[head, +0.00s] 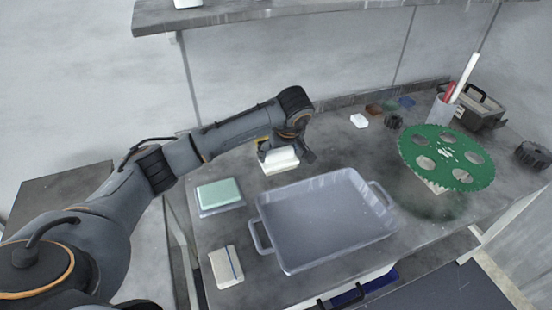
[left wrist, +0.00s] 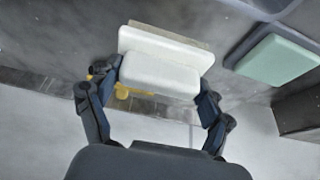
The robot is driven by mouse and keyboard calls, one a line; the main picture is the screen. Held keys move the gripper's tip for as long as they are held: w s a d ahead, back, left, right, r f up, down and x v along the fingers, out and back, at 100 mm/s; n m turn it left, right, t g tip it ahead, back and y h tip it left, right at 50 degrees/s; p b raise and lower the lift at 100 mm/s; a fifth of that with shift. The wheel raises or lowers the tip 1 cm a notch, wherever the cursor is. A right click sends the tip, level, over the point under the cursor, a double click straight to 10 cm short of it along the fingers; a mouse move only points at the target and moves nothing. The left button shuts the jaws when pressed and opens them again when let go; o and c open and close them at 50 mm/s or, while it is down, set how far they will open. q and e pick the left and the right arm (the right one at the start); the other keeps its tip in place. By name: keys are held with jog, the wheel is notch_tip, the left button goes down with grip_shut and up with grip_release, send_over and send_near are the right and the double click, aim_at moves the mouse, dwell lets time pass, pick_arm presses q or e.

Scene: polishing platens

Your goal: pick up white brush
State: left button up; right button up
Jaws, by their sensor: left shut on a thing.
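The white brush (head: 279,161) is a pale block held in my left gripper (head: 286,153), above the worktop behind the grey tray. In the left wrist view the white brush (left wrist: 160,66) sits between the two dark fingers of the left gripper (left wrist: 158,90), with a beige strip along its far edge. The fingers are closed on its sides. In the head view the gripper's wrist hides part of the brush. My right gripper is not in view.
A grey tray (head: 326,217) with side handles stands mid-worktop. Left of it lie a green-topped block (head: 218,192) and a white pad (head: 226,266). A green disc with holes (head: 446,158), a cup (head: 442,108) and a toolbox (head: 482,108) stand right. A shelf (head: 250,12) overhangs the back.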

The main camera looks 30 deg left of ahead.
aim_at(283, 155)
pick_arm(q)
jog(key=d+r, duration=0.1)
jog(key=s+d+r, duration=0.1)
jog(key=r, duration=0.2)
jog(key=shift+s+d, duration=0.3)
jog(key=shift+d, duration=0.1)
jog(key=s+d+r, duration=0.4)
jog(key=s+d, duration=0.1)
jog(key=d, duration=0.2)
jog(key=shift+d+b, duration=0.35)
jog(key=shift+b, duration=0.05)
